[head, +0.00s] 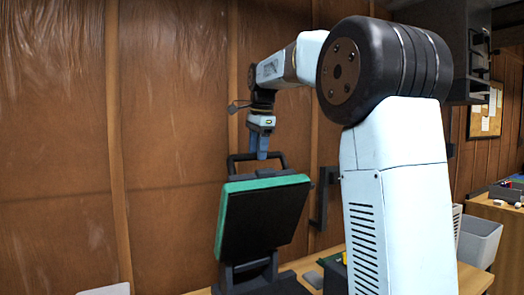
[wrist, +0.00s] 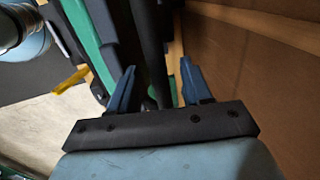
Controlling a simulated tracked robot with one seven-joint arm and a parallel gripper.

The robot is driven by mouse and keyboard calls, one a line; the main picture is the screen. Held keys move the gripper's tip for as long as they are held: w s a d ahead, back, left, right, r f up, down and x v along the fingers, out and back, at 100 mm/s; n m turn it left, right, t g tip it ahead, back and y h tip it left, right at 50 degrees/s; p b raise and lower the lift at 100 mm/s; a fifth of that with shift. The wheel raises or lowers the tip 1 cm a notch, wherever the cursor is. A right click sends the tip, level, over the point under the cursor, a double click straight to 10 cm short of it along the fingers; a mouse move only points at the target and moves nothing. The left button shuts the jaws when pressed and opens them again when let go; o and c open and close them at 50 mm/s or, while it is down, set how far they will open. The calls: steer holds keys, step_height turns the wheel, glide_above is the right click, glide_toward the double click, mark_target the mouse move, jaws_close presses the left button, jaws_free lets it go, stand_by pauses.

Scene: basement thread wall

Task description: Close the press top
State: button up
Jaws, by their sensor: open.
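The press top (head: 262,218) is a black slab with a green edge. It stands raised and tilted up on a dark base at the bench, with a black bar handle (head: 231,163) along its upper edge. My gripper (head: 262,155) points down at the handle from above. In the wrist view my gripper (wrist: 156,78) has its two blue fingers apart, with a dark bar (wrist: 150,45), seemingly the handle, passing between them. A gap shows beside the right finger. The green edge (wrist: 84,38) runs along the left. Contact between fingers and bar cannot be made out.
A wooden bench (head: 474,277) runs under the press, with a grey bin (head: 479,239) at the right. Dark shelving (head: 455,40) hangs at the upper right. A plastic-covered brown wall (head: 165,130) stands close behind the press.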

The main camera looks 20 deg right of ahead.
steer(key=shift+f, duration=0.25)
steer(key=shift+c, duration=0.4)
jaws_close()
